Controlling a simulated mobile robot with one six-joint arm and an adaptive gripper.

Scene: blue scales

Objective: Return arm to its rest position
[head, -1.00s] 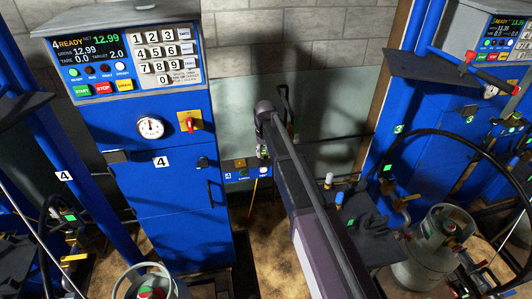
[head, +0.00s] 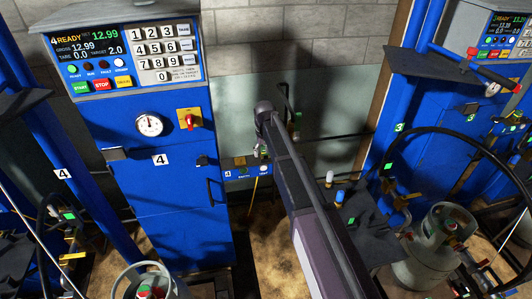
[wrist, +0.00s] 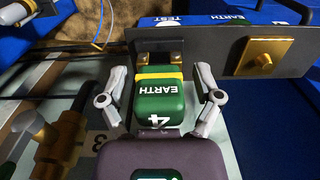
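My arm reaches forward and left in the head view, bent at a dark joint near the grey back wall. My gripper (head: 262,151) is small there, in front of a blue control box (head: 234,172) marked 4. In the wrist view, my gripper (wrist: 161,72) has its two grey fingers spread on either side of a green block (wrist: 158,103) lettered EARTH 4 with a yellow band. Gaps show between the fingers and the block. The block sits against brass contacts on a dark metal plate (wrist: 215,57). Its near end is partly hidden by my gripper's dark body.
A blue scale cabinet (head: 160,215) with a keypad and display stands left of my arm. A second blue station and a grey gas cylinder (head: 440,245) with a looping black hose stand at right. A brass fitting (wrist: 35,130) is left of my gripper in the wrist view.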

